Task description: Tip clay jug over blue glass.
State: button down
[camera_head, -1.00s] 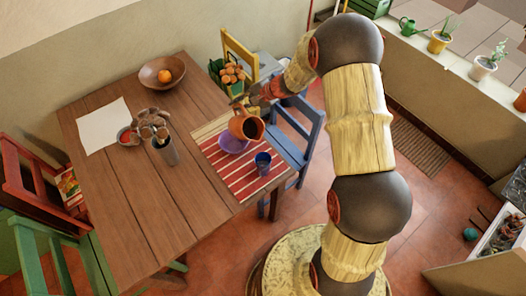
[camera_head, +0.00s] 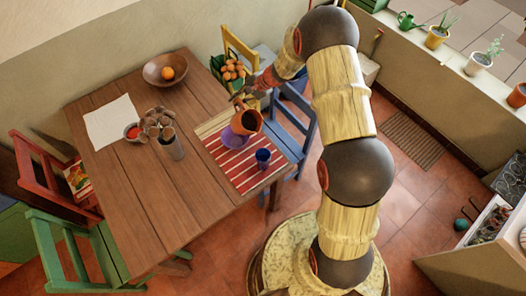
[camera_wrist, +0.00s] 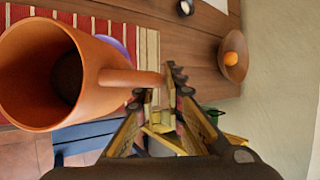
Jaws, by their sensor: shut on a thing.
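The clay jug (camera_head: 247,122) is orange-brown and held above the striped mat, leaning with its open mouth facing right and toward the camera. My gripper (camera_head: 238,101) is shut on its handle; in the wrist view the gripper (camera_wrist: 162,95) meets the handle and the jug (camera_wrist: 40,75) fills the left side. The inside of the jug looks dark; I cannot tell what it holds. The blue glass (camera_head: 263,158) stands upright on the mat, below and slightly right of the jug in the head view, apart from it. The glass does not show in the wrist view.
A purple bowl (camera_head: 238,129) lies partly behind the jug on the red striped mat (camera_head: 245,178). A blue chair (camera_head: 292,135) is close on the right.

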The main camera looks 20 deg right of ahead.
jog(key=shift+w+a+f+g+p, duration=0.15)
jog(key=shift+w+g+p, duration=0.3)
jog(key=shift+p, duration=0.85)
jog(key=shift+w+a+f+g+p, duration=0.1)
jog(key=shift+w+g+p, duration=0.3)
jog(key=shift+p, duration=0.9)
jog(key=w+f+m+g+h, duration=0.1)
jog(key=w+f+g, duration=0.2)
jog(key=f, duration=0.3)
jog(key=shift+w+a+m+g+h, duration=0.4)
jog(key=shift+g, duration=0.35)
jog(key=shift+r, duration=0.1)
